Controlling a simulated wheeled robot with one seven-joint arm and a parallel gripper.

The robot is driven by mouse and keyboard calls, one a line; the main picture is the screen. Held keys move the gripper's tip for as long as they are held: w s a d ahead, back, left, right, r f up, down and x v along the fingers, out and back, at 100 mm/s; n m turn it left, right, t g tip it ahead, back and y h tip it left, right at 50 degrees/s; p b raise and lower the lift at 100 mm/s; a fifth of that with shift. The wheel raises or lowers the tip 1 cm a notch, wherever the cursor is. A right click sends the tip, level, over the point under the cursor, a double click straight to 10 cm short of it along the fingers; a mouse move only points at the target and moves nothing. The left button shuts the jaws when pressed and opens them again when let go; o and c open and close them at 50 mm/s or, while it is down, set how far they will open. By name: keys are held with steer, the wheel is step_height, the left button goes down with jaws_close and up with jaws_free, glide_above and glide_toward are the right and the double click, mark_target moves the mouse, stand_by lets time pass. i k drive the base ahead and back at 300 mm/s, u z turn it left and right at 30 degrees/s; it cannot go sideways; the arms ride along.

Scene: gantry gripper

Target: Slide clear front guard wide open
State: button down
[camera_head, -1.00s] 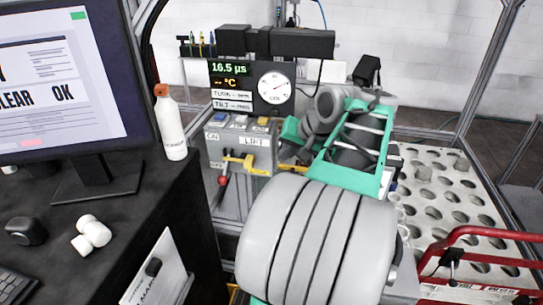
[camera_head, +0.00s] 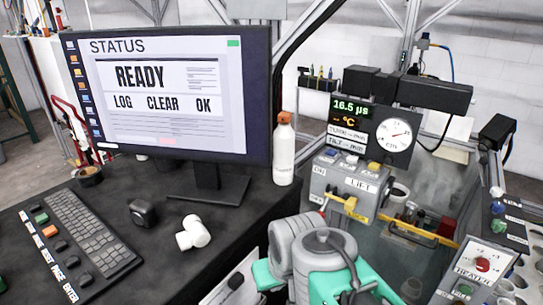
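What looks like the clear front guard (camera_head: 386,262) is a see-through pane below the grey LIFT box (camera_head: 348,183) in the head view. Its edges are faint, so I cannot tell how far open it stands. A yellow bar (camera_head: 426,235) runs across at the pane's upper part. My grey and teal arm (camera_head: 320,262) rises at the bottom middle and covers part of the pane's left side. My gripper is not in view; I cannot see its fingers or any contact with the guard.
A dark desk (camera_head: 150,245) fills the left, with a monitor (camera_head: 165,95) reading READY, a keyboard (camera_head: 88,235) and a white bottle (camera_head: 284,150) near its right edge. A HEATER control box (camera_head: 478,268) stands at lower right. A dial gauge (camera_head: 394,135) is behind.

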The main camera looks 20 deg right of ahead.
mark_target(436, 239)
steer(key=z, duration=1.6)
